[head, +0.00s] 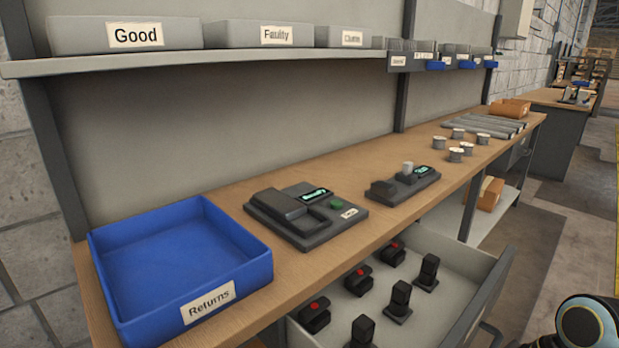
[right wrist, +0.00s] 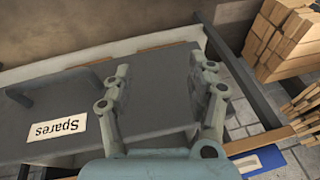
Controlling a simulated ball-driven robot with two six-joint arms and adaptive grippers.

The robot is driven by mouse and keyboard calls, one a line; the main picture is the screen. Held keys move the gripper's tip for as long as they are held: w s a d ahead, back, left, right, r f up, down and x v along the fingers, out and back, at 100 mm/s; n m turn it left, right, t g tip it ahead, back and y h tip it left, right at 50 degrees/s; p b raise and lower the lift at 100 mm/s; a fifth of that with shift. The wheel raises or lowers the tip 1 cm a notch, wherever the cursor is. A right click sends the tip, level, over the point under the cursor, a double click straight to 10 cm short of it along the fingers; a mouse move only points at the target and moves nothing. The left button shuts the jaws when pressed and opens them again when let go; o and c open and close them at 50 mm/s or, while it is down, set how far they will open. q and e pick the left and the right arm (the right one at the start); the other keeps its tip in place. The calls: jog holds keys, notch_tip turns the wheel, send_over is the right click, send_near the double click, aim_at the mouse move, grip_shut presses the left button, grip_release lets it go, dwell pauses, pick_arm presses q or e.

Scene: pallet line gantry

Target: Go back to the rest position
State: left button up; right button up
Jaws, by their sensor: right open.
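My right gripper (right wrist: 160,80) shows in the right wrist view with its two fingers spread apart and nothing between them. Behind it is a grey panel with a white "Spares" label (right wrist: 58,128) and a dark handle at its left; I cannot tell the gap to it. In the head view a rounded part of my own arm shows at the bottom right, but neither gripper does. My left gripper is in no view.
An open drawer (head: 464,285) holding several dark parts sticks out below the wooden bench (head: 290,268). A blue Returns tray (head: 228,304) and two dark devices stand on the bench. A shelf (head: 250,67) with grey bins runs above.

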jog(key=s+d+f+m+g+h, duration=0.1)
jog(key=s+f+m, duration=0.1)
jog(key=s+f, duration=0.6)
jog(key=s+d+f+m+g+h, duration=0.1)
jog(key=s+d+f+m, duration=0.1)
jog(key=s+f, duration=0.7)
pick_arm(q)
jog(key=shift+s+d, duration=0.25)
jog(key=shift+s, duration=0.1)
pick_arm(e)
jog(key=s+d+f+m+t+h, duration=0.1)
jog(key=s+d+f+m+h, duration=0.1)
jog(key=s+f, duration=1.1)
jog(key=s, duration=0.3)
jog(key=shift+s+d+f+m+t, duration=0.15)
jog(key=shift+s+f+m+t, duration=0.15)
jog(key=shift+s+f+m, duration=0.1)
